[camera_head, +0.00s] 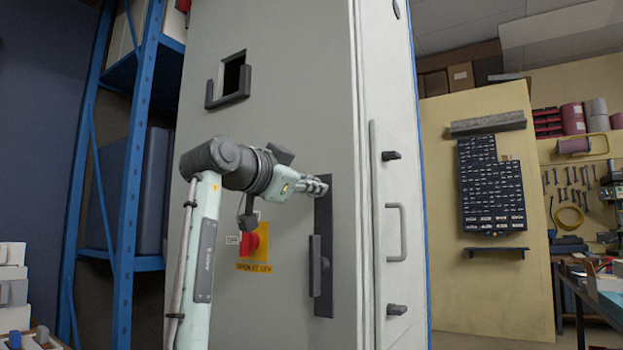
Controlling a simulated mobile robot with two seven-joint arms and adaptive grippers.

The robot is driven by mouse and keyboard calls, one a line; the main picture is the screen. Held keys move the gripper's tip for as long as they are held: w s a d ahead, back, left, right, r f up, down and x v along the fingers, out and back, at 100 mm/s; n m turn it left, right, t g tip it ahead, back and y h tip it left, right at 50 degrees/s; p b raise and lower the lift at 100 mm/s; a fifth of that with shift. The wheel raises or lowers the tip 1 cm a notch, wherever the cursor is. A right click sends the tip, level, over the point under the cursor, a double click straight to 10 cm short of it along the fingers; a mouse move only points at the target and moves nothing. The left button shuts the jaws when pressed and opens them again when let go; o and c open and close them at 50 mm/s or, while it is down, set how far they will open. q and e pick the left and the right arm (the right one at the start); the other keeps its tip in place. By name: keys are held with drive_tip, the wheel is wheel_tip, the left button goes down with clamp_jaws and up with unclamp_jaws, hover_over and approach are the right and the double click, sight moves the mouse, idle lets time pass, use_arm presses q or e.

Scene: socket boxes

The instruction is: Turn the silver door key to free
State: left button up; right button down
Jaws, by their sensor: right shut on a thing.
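My right gripper (318,187) is at the upper end of the dark lock plate (324,225) on the grey cabinet door (285,60). Its fingers are closed at the plate, where the silver door key sits between them, almost wholly hidden by the fingers. The key's turn angle cannot be told. A dark door handle (315,265) stands upright on the lower part of the plate. The door looks closed. My left gripper is not in view.
A red and yellow switch (254,241) with labels sits on the door, just below my right wrist. A dark-framed opening (229,82) is higher up. A side panel with a grab handle (396,232) is at right. Blue shelving (133,150) stands left.

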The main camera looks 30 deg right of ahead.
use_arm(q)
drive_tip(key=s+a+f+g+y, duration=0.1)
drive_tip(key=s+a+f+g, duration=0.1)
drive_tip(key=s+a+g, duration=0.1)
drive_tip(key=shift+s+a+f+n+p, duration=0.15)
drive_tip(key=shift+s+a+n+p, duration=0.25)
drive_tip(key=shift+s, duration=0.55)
use_arm(e)
drive_tip(key=shift+s+f+m, duration=0.1)
drive_tip(key=shift+f+m, duration=0.1)
drive_tip(key=shift+m, duration=2.45)
drive_tip(key=shift+s+f+m, duration=0.1)
drive_tip(key=shift+f+m, duration=0.05)
drive_tip(key=shift+m, duration=2.5)
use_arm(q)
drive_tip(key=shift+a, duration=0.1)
use_arm(e)
drive_tip(key=c, duration=1.7)
unclamp_jaws()
